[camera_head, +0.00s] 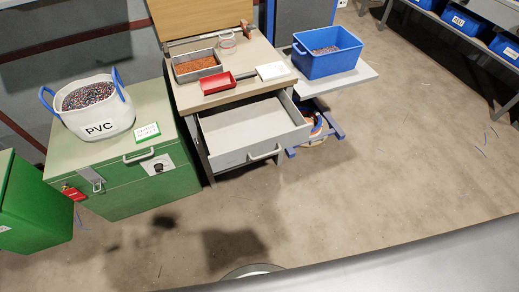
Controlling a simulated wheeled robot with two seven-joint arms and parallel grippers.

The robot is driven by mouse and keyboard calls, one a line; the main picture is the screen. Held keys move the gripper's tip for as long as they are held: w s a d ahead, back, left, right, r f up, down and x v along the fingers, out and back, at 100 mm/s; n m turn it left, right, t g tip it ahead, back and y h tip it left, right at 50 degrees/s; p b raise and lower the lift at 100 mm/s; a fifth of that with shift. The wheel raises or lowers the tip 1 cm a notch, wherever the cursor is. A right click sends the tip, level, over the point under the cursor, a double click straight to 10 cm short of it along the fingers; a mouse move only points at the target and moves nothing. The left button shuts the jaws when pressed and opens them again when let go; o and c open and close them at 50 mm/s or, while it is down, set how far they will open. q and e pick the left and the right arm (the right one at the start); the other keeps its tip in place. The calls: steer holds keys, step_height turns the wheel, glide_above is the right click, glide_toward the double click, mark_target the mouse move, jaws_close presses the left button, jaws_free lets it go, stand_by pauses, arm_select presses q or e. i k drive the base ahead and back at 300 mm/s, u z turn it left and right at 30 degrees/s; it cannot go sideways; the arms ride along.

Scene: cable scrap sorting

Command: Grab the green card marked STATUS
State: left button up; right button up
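A small pale card with green edging and green lettering (147,132) lies on the lid of the green chest (105,155), near its front right, just behind the handle. Its lettering is too small to read with certainty. A plain white card or pad (271,71) lies on the wooden worktop. Neither of my grippers is in view.
A white PVC bucket (98,127) of granules stands left of the edged card. The worktop's drawer (250,132) is pulled open, right of the chest. A metal tray (196,67), red scoop (217,84) and blue bin (325,64) stand beyond. The front floor is clear.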

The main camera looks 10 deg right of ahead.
mark_target(144, 134)
steer(key=z, duration=3.2)
steer(key=k, duration=1.55)
steer(key=u, duration=1.8)
